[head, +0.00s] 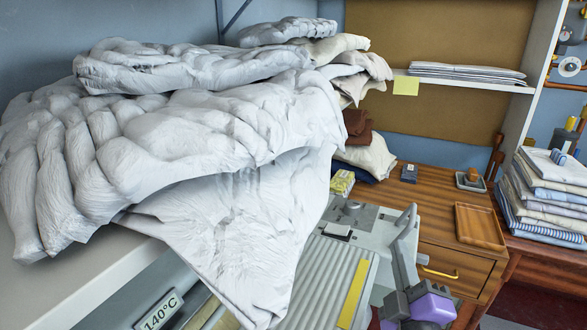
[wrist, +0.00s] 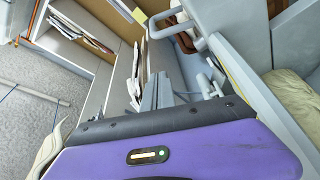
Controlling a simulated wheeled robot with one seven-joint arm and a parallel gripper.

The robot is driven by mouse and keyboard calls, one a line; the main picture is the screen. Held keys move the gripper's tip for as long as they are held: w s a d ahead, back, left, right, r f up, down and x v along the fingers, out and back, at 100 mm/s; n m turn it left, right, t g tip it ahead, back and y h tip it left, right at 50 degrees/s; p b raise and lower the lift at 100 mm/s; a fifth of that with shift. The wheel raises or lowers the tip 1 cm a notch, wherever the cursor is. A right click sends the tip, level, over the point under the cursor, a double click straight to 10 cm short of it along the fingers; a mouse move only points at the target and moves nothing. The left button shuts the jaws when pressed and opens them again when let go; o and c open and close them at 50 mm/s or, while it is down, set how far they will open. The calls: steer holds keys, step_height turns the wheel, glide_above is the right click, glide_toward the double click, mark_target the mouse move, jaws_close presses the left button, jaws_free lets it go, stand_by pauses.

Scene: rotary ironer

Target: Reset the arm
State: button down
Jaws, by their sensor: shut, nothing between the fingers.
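My gripper (wrist: 158,92) shows in the wrist view beyond my purple wrist casing. Its narrow grey fingers are together, with nothing held between them. In the head view my purple and grey wrist shows low at the right of centre, in front of the ironer (head: 345,262). A grey upright bar stands beside it there, and I cannot tell whether it is part of the machine. The fingertips are not clear in the head view. The wrist view is tilted and shows grey machine parts and a handle close beyond my fingers.
Crumpled white linen (head: 220,130) is heaped at the left and hangs over the ironer. A wooden cabinet (head: 440,195) with a wooden tray (head: 480,226) stands behind. Folded cloths (head: 545,195) are stacked at the right. A shelf (head: 470,83) holds flat linen above.

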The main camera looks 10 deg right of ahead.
steer(key=s+a+f+m+g+y+p, duration=0.1)
steer(key=s+a+f+m+y+p, duration=0.1)
steer(key=s, duration=0.9)
steer(key=s+a+f+m+g+y+p, duration=0.1)
steer(key=s+a+f+m+g+p, duration=0.1)
steer(key=s, duration=1)
steer(key=s+a+f+m+g+y+p, duration=0.1)
steer(key=s+m, duration=0.4)
steer(key=s, duration=0.7)
step_height(320, 180, down, 2)
steer(key=shift+s+a+f+y+p, duration=0.1)
steer(key=shift+s+a+y+p, duration=0.15)
steer(key=shift+a+y+p, duration=0.8)
